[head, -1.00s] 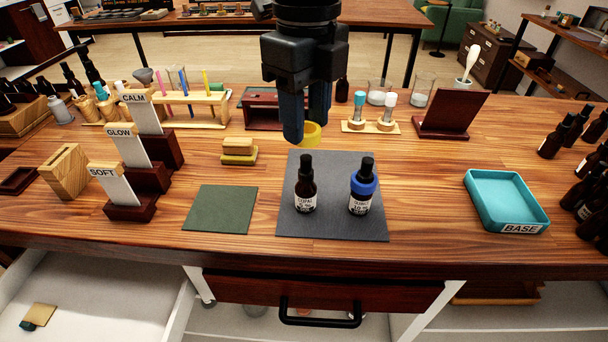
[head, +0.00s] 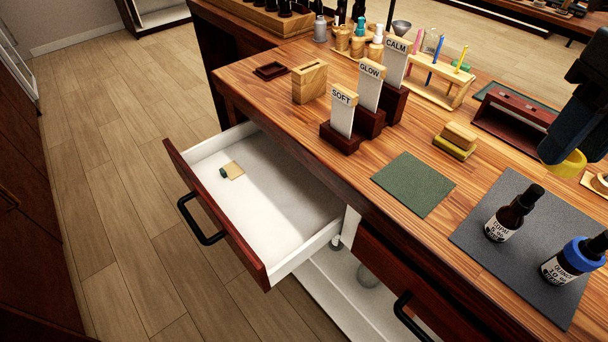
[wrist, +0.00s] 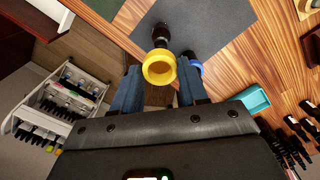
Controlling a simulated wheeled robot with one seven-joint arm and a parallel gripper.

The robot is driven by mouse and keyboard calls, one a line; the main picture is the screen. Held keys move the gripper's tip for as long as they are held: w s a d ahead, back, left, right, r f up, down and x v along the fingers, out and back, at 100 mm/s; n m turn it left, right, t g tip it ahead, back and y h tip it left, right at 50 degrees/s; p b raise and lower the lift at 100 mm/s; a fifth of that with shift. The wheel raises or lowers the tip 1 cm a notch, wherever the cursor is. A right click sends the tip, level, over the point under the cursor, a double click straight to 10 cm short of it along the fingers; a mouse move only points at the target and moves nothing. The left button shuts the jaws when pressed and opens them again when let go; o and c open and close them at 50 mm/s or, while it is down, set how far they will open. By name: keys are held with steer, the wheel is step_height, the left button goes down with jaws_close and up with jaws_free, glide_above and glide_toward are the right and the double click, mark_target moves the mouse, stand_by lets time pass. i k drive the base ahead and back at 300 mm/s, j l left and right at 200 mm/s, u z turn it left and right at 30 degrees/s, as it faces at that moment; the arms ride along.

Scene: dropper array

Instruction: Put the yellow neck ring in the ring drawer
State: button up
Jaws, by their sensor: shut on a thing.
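The yellow neck ring (head: 563,165) is held at the fingertips of my gripper (head: 552,148), at the right of the head view. In the wrist view the ring (wrist: 158,67) sits between the two blue-grey fingers of my gripper (wrist: 160,86), its opening visible. My gripper is shut on it, above the table near the grey mat. An open drawer (head: 255,228) with white inside and a dark red front sticks out below the table's left part. A small tan piece with a dark green end (head: 232,171) lies in it. No label on the drawer shows.
Two dark dropper bottles stand on the grey mat (head: 479,210), one bare-necked (head: 513,214), one with a blue ring (head: 574,262). A second drawer (head: 392,283) looks shut.

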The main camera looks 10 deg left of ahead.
mark_target(268, 228)
steer(key=u, duration=1.15)
